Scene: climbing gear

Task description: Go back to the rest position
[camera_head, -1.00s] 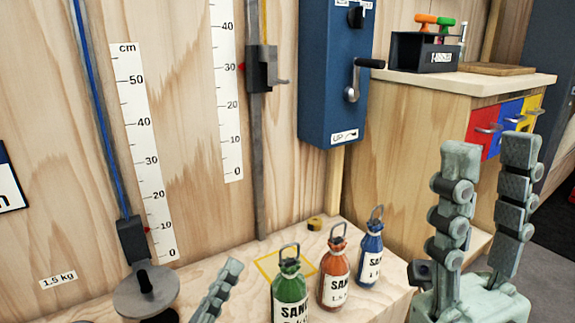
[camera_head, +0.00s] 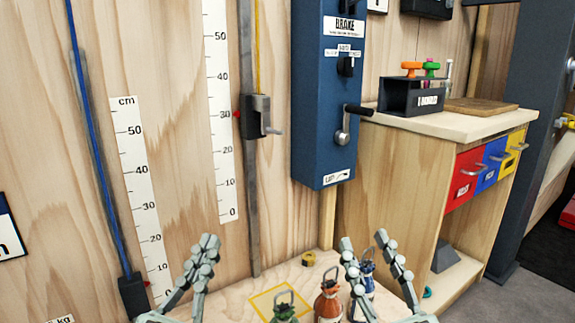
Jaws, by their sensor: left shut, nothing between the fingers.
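My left gripper (camera_head: 208,241) stands upright at the bottom left, in front of the wooden wall. Its fingers are close together, shut with nothing between them. My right gripper (camera_head: 366,240) is at the bottom right of centre, fingers up and spread apart, open and empty. It overlaps the blue bottle (camera_head: 366,268) behind it in the picture, partly hiding it; I cannot tell whether they touch.
A green bottle (camera_head: 284,311) and an orange bottle (camera_head: 328,303) stand on the wooden bench (camera_head: 235,300) between my grippers. A blue crank box (camera_head: 325,150) hangs on the wall. A cabinet (camera_head: 400,185) with coloured drawers stands at right.

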